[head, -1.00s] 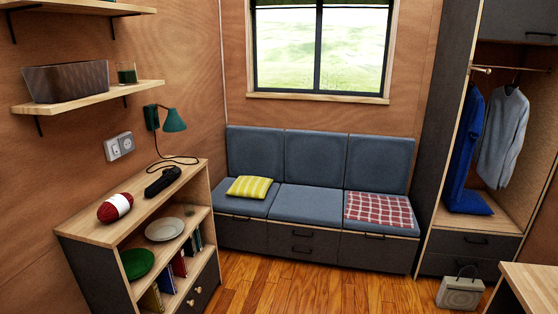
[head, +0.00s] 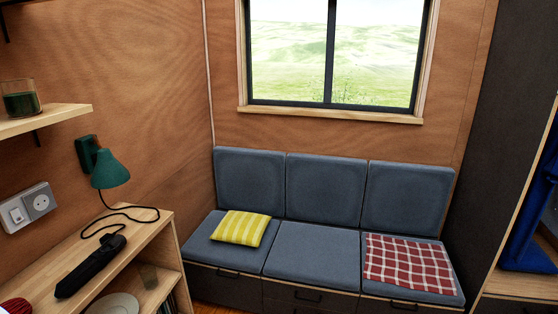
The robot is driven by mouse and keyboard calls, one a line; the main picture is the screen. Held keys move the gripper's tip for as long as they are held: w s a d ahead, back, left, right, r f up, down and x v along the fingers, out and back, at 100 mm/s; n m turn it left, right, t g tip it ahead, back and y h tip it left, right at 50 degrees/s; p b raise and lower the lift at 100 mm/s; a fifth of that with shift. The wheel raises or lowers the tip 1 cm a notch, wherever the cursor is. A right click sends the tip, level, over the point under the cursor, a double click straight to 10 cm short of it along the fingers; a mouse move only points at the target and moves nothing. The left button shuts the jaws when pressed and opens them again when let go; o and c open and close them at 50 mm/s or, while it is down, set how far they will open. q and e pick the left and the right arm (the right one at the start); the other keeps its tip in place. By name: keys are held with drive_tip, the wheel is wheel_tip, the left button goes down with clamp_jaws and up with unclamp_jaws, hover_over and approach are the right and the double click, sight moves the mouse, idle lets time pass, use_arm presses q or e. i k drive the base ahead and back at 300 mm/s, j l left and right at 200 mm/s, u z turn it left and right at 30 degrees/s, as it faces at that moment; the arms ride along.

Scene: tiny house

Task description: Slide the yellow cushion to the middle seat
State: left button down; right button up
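The yellow striped cushion (head: 241,228) lies flat on the left seat (head: 205,245) of the grey-blue bench. The middle seat (head: 311,256) is bare. A red and white checked cloth (head: 408,262) lies on the right seat (head: 443,293). Neither of my grippers is in the head view, and nothing touches the cushion.
A wooden shelf unit (head: 160,225) stands at the left, close to the bench's left end, with a black object (head: 90,266) on top. A green wall lamp (head: 108,170) hangs above it. A dark wardrobe side (head: 505,130) borders the bench on the right.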

sight(242, 228)
drive_tip(key=i, duration=1.75)
